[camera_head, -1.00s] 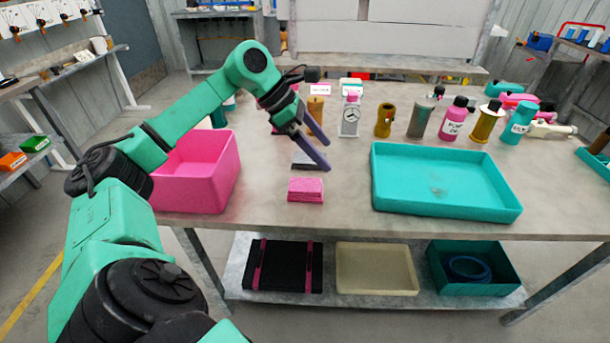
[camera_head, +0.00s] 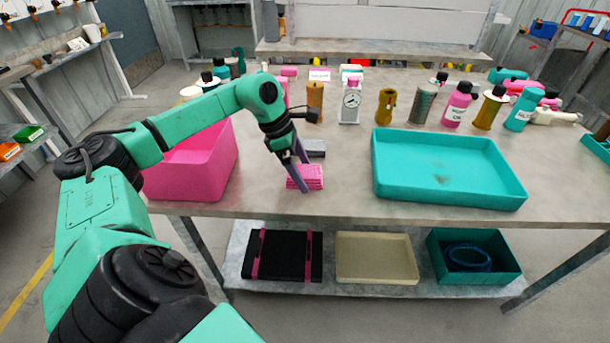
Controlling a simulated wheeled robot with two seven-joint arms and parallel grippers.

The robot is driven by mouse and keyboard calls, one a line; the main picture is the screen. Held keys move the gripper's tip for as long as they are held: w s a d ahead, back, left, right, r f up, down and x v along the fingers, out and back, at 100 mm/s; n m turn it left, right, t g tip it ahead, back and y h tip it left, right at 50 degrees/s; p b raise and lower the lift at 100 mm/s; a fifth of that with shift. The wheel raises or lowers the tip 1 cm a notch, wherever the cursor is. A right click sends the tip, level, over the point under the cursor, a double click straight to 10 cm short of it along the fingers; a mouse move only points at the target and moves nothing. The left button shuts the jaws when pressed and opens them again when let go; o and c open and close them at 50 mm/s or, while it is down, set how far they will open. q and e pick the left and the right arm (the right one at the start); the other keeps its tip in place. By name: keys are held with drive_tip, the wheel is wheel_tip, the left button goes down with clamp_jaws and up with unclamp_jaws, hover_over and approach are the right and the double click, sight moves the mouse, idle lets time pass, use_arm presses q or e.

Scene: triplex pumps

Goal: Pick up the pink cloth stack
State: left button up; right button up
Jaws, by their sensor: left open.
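The pink cloth stack (camera_head: 312,178) lies on the table near its front edge, between the pink bin and the teal tray. My left gripper (camera_head: 301,176) points down at the stack, with its purple fingers open. One finger crosses in front of the stack's left part and the other is behind or beside it. I cannot tell whether the fingers touch the cloth. A grey flat block (camera_head: 315,146) lies just behind the stack, partly hidden by the gripper. My right gripper does not show.
A pink bin (camera_head: 195,170) stands left of the stack, partly behind my arm. A teal tray (camera_head: 445,172) lies to the right. Several bottles and a white dial scale (camera_head: 349,102) stand along the back. The lower shelf holds a black case (camera_head: 283,256) and trays.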

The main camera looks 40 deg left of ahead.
sight(302, 172)
use_arm(q)
drive_tip(key=c, duration=1.4)
wheel_tip(302, 172, up, 20)
drive_tip(key=p, duration=0.5)
